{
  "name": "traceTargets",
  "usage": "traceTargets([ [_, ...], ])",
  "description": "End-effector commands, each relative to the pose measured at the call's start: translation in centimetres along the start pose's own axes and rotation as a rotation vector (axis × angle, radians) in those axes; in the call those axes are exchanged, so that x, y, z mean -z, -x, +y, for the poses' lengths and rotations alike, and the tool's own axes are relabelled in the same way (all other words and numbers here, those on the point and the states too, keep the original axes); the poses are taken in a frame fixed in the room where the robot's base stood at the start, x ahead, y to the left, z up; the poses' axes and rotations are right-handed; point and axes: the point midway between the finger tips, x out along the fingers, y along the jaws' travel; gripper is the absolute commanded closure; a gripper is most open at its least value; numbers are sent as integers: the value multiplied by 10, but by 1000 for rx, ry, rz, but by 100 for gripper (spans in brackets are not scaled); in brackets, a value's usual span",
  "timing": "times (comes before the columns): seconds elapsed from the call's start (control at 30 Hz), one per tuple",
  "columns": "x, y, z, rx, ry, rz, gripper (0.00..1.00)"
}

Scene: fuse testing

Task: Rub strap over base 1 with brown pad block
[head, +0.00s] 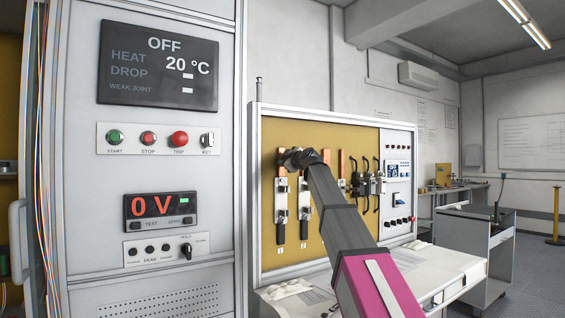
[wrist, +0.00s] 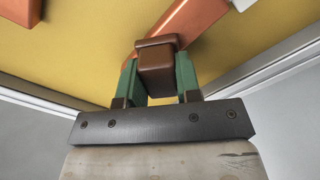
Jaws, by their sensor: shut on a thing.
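My gripper (wrist: 159,84) has green fingers shut on the brown pad block (wrist: 157,60) in the wrist view. The block's far end meets or overlaps an orange-brown copper strap (wrist: 190,18) on the yellow panel; I cannot tell whether they touch. In the head view my gripper (head: 289,157) is at the top left of the yellow panel (head: 330,245), in front of the upper strap area. The leftmost fuse base (head: 281,212) hangs below it, with its strap partly hidden. A second base (head: 304,208) is just right of it. The block is not clear in the head view.
Further right are another copper strap (head: 341,162) and black fuse handles (head: 368,182). A tall grey cabinet (head: 150,80) reading OFF and 0 V stands left. A white bench (head: 440,268) lies under the panel. A grey trolley (head: 475,235) stands right.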

Motion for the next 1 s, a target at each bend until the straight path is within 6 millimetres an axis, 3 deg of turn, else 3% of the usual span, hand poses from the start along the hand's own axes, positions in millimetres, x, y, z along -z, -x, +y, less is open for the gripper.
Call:
traceTargets([
  [0.43, -19, 2, 16, -1, 1, -1, 91],
  [1.0, 7, 1, -7, 0, 1, -1, 91],
])
